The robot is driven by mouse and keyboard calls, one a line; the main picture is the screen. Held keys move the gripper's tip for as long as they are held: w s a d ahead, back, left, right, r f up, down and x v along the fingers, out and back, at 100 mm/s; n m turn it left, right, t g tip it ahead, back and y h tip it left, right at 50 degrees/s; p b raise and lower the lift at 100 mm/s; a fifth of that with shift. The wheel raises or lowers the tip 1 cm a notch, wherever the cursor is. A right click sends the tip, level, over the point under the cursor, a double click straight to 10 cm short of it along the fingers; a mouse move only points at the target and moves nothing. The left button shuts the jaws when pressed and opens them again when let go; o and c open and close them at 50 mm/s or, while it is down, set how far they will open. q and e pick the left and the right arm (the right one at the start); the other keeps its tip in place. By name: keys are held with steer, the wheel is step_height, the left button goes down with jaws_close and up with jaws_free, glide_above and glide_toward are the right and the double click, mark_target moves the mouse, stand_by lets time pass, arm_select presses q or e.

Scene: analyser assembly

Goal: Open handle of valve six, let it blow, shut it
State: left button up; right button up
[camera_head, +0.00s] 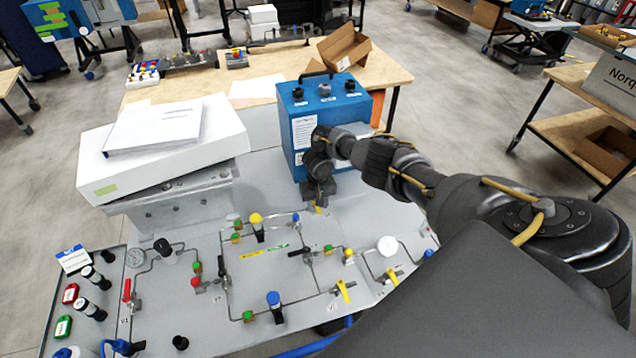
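The grey valve panel (190,320) carries thin tubing, gauges and several coloured handles. My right gripper (319,205) points down at the panel's back edge, in front of the blue box. A small yellow piece, perhaps a valve handle, shows right at its fingertips. The gripper hides most of that piece, and I cannot tell whether the fingers are open or shut on it. Other yellow handles stand nearer: one at the lower middle (344,291) and one to its right (391,276). The valve labels are too small to read surely, so I cannot tell which is valve six. My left gripper is not in view.
The blue box (326,112) with a black top handle stands just behind my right gripper. A white box with papers (160,150) sits on a metal block at left. A red valve handle (127,290) stands at front left. My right arm covers the lower right.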

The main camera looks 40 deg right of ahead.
mark_target(318, 208)
steer(key=shift+s+r, duration=0.1)
step_height(318, 208, up, 10)
steer(key=shift+r+b, duration=0.25)
steer(key=shift+b, duration=0.05)
stand_by(0.4)
stand_by(0.3)
